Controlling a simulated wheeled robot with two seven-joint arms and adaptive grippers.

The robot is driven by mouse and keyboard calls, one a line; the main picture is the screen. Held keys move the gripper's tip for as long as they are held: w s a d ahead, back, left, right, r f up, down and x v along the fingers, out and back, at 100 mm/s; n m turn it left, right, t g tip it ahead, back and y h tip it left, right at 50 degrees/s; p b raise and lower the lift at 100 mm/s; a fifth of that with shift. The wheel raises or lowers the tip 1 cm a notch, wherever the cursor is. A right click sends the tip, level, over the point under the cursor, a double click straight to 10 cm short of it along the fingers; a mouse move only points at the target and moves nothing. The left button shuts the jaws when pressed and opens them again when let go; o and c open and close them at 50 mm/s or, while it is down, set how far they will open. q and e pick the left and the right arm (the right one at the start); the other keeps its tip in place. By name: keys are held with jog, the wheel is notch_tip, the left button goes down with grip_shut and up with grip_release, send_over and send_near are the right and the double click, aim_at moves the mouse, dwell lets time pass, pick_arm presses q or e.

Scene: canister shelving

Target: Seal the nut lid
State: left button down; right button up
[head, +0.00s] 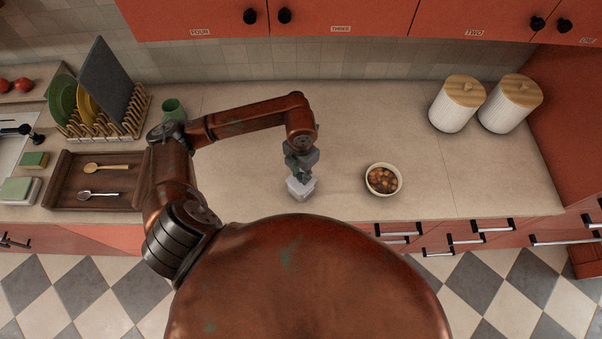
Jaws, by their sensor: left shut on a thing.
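My left gripper (301,170) points down over the counter, left of the bowl. It is shut on a small pale grey, blocky thing (301,188), close to or on the countertop; I cannot tell whether this is a lid. A round cream bowl (383,193) with brown nut-like pieces stands open on the counter to the right of the gripper, apart from it. Two white ribbed canisters with wooden lids, the left one (452,114) and the right one (507,115), stand upright at the back right. My right gripper is not in view.
A wooden tray (101,203) with two spoons, a dish rack (103,129) with plates and a green cup (173,109) are at the left. Red cupboards (365,15) hang above. The counter (370,115) behind the bowl is clear.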

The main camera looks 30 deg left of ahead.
pick_arm(q)
jog(key=shift+f+b, duration=0.2)
jog(key=shift+b, duration=0.95)
dwell(2.1)
jog(key=c, duration=1.6)
grip_release()
jog(key=shift+o, duration=0.4)
jog(key=o, duration=0.4)
jog(key=shift+r, duration=0.1)
jog(key=shift+r+p, duration=1.7)
jog(key=shift+r, duration=1.7)
